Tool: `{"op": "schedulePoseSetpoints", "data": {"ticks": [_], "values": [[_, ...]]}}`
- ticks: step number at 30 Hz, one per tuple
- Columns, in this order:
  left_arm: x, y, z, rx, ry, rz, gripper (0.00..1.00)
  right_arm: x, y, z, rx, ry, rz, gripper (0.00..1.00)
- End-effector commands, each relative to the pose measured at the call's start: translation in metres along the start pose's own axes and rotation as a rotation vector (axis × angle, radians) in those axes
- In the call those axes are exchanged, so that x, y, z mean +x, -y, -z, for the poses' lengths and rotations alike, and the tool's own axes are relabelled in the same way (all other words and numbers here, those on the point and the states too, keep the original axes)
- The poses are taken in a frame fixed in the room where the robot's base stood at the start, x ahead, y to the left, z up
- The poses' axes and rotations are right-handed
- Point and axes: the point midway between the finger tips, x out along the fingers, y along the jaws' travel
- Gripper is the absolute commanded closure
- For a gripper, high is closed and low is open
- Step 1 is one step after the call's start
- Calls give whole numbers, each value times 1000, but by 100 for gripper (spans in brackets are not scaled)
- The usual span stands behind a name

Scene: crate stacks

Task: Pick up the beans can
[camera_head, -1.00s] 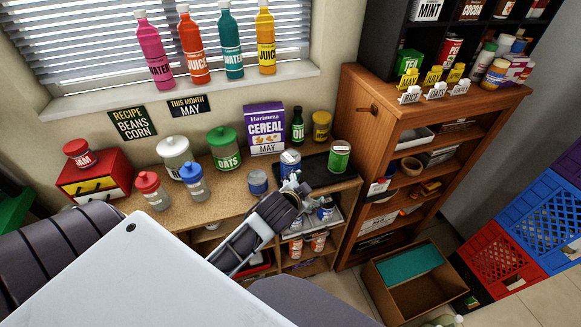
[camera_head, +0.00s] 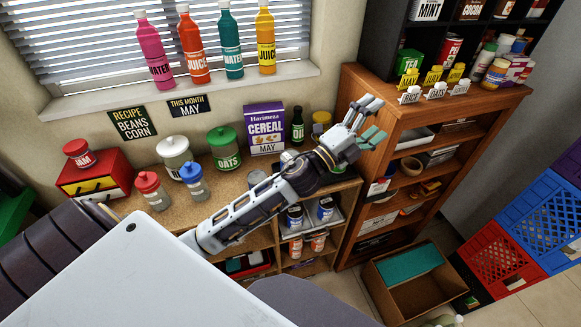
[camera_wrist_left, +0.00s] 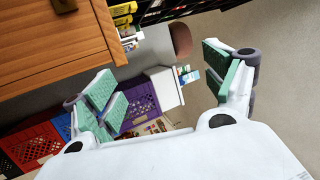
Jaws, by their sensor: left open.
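My left gripper (camera_head: 366,124) is open and empty. It is raised over the right end of the counter, close to the wooden cabinet. The left wrist view shows its spread green-padded fingers (camera_wrist_left: 165,86) with nothing between them. I cannot read a beans label on any can. The dark tray area at the counter's right end is mostly hidden behind my arm and gripper. Blue-and-white cans (camera_head: 325,208) stand on the shelf below. My right gripper is not in view.
The wooden cabinet (camera_head: 360,92) stands just right of the gripper; its wood also fills the left wrist view's upper left (camera_wrist_left: 55,45). A cereal box (camera_head: 264,130) and a green-lidded oats jar (camera_head: 224,150) stand behind my arm. An open box (camera_head: 385,300) lies on the floor.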

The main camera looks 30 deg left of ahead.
Motion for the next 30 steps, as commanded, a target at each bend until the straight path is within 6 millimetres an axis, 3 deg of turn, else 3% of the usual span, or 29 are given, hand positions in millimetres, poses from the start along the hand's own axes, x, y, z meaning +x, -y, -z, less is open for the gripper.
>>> {"op": "schedulePoseSetpoints", "data": {"ticks": [8, 18, 24, 30], "values": [[14, 12, 53, 289, -316, 66, 15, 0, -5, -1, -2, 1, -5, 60], [4, -10, 97, 638, -697, 79, 15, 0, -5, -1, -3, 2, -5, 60], [-11, -35, 103, 835, -919, 47, 15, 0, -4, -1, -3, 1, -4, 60], [-30, -63, 90, 1020, -1137, -22, 15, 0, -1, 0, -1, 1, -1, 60]]}}
